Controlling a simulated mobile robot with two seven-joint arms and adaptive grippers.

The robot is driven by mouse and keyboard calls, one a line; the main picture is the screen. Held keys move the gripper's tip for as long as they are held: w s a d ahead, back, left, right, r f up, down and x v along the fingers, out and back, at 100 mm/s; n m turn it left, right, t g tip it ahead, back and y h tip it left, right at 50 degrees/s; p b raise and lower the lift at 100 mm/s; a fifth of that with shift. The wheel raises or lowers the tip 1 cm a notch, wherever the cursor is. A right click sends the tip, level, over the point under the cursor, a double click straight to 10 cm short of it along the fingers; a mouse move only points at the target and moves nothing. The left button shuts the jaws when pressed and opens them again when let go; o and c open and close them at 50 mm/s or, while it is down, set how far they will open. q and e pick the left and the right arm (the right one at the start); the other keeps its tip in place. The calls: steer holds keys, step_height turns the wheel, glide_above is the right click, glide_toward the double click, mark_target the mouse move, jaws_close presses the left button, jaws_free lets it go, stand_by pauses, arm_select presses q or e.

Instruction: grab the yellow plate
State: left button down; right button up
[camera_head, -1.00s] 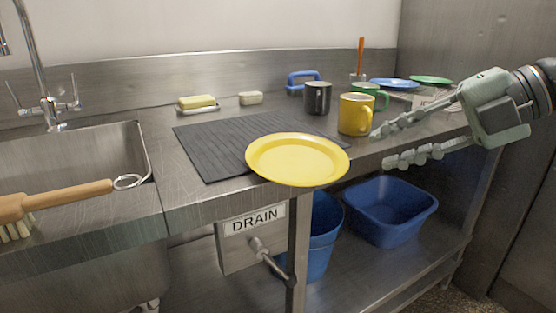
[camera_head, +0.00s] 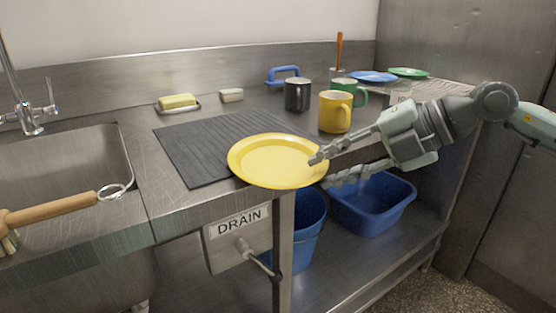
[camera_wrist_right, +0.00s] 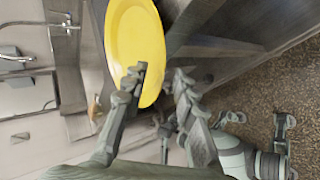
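The yellow plate (camera_head: 270,160) lies partly on the black ribbed mat (camera_head: 195,155) and juts out past the counter's front edge. My right gripper (camera_head: 321,171) is open at the plate's right rim. Its upper finger overlaps the rim in the head view and its lower finger is lower, beside the rim. In the right wrist view, the yellow plate (camera_wrist_right: 130,35) is ahead, with its rim between the two spread fingertips of my right gripper (camera_wrist_right: 161,75). I cannot tell whether either finger touches the plate. My left gripper is not in view.
A yellow mug (camera_head: 335,112), a black mug (camera_head: 298,95) and a green mug (camera_head: 350,88) stand behind the plate. A blue plate (camera_head: 373,77) and a green plate (camera_head: 408,72) lie farther back. A blue tub (camera_head: 372,205) sits on the lower shelf.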

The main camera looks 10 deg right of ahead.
steer(key=shift+c, duration=0.3)
jaws_close()
steer(key=shift+r, duration=0.1)
